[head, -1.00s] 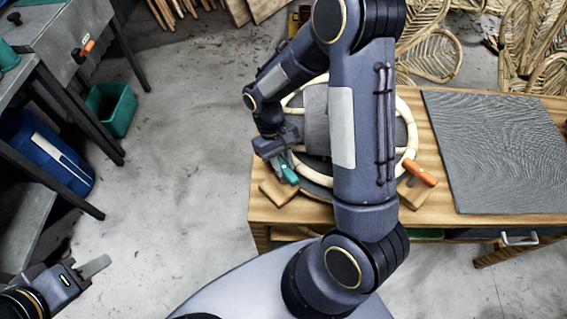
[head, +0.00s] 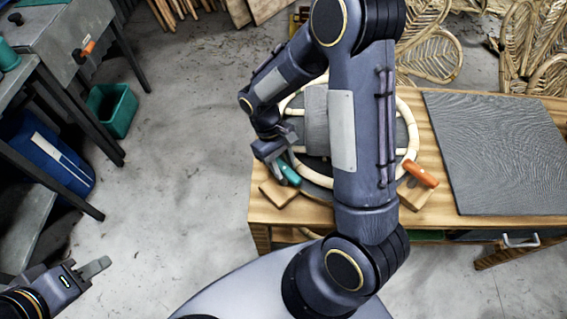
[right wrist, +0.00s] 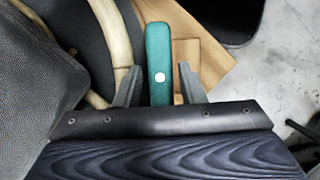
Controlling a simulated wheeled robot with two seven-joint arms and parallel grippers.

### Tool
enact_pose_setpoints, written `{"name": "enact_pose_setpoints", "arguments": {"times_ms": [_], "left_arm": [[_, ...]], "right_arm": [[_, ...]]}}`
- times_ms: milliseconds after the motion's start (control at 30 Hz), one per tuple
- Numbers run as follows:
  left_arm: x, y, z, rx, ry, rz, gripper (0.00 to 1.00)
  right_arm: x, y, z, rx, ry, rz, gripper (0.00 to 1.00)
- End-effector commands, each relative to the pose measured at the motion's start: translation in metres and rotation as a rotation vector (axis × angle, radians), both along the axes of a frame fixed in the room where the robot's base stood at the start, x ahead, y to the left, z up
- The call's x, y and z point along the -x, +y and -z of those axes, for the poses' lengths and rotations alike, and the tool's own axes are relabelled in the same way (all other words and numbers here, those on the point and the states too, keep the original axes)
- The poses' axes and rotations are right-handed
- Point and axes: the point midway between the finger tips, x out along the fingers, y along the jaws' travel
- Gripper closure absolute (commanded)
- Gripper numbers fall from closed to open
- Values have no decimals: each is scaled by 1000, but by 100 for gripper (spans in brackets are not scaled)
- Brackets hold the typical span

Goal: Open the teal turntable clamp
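The teal clamp handle (head: 290,174) is at the near left edge of the round turntable (head: 318,187), above a small wooden block (head: 277,194). My right gripper (head: 279,163) is at this handle. In the right wrist view, the teal handle (right wrist: 159,65) stands between the two spread fingers of my right gripper (right wrist: 160,84), with a gap on each side. The handle's lower end is hidden behind the gripper body. My left gripper (head: 104,266) is low at the left, over the floor and away from the table. Its finger gap does not show clearly.
An orange handle (head: 421,175) is at the turntable's right side. A pale rattan ring (head: 409,125) lies around the turntable, partly hidden by my right arm. A grey mat (head: 500,150) covers the table's right part. A green bin (head: 112,110) stands on the floor at left.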

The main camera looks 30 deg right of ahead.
Motion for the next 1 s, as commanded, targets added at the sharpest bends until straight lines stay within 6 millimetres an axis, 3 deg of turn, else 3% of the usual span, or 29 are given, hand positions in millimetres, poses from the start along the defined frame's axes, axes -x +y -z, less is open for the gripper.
{"name": "enact_pose_setpoints", "arguments": {"times_ms": [367,800,1000], "left_arm": [[0,0,0,0,0,0,64],[0,0,6,0,0,0,64],[0,0,6,0,0,0,64]], "right_arm": [[-1,0,-1,0,0,2,55],[-25,6,-61,0,-3,2,55],[-29,8,-72,-1,0,1,55]]}}
